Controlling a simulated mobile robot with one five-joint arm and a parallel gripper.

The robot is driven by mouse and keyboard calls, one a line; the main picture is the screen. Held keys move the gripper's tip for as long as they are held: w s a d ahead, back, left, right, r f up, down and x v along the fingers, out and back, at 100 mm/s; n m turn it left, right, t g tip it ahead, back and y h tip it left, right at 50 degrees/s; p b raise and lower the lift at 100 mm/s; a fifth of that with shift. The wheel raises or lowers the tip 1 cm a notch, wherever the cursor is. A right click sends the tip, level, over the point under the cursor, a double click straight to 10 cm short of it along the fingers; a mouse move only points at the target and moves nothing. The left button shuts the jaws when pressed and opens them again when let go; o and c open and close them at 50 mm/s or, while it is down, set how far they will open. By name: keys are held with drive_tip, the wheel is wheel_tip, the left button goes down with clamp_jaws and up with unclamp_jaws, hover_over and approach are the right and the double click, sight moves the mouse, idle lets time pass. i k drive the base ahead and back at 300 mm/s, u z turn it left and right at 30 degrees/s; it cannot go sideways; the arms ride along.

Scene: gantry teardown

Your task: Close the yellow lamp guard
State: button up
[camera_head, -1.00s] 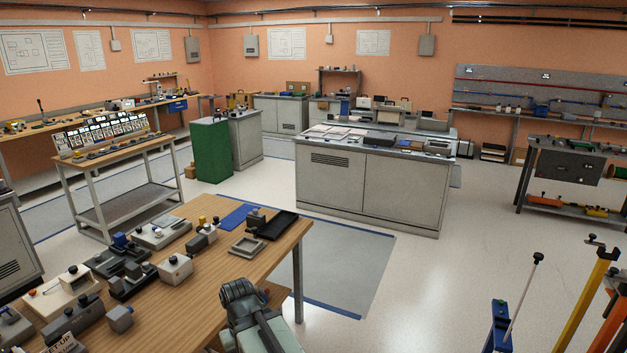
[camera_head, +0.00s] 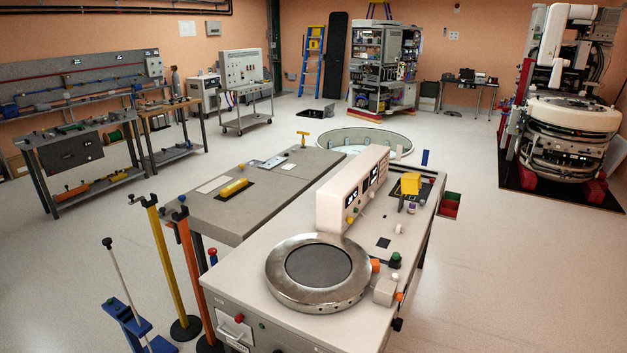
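A small yellow box-like piece (camera_head: 411,183) stands on a dark plate at the far right of the pale console (camera_head: 240,272). It may be the yellow lamp guard, but it is too small to tell whether it is open or shut. A yellow bar (camera_head: 233,187) lies on the grey bench (camera_head: 200,212) behind the console. My gripper is not in view.
A round metal ring (camera_head: 318,272) sits on the console, before a white instrument box (camera_head: 352,190). Yellow and orange posts (camera_head: 165,255) and a blue stand (camera_head: 135,325) are at the left. A round floor pit (camera_head: 365,141) lies behind.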

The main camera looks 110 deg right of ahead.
sight(410, 182)
drive_tip(key=z, duration=0.85)
drive_tip(key=i, duration=2.25)
drive_tip(key=z, duration=4.3)
drive_tip(key=i, duration=1.5)
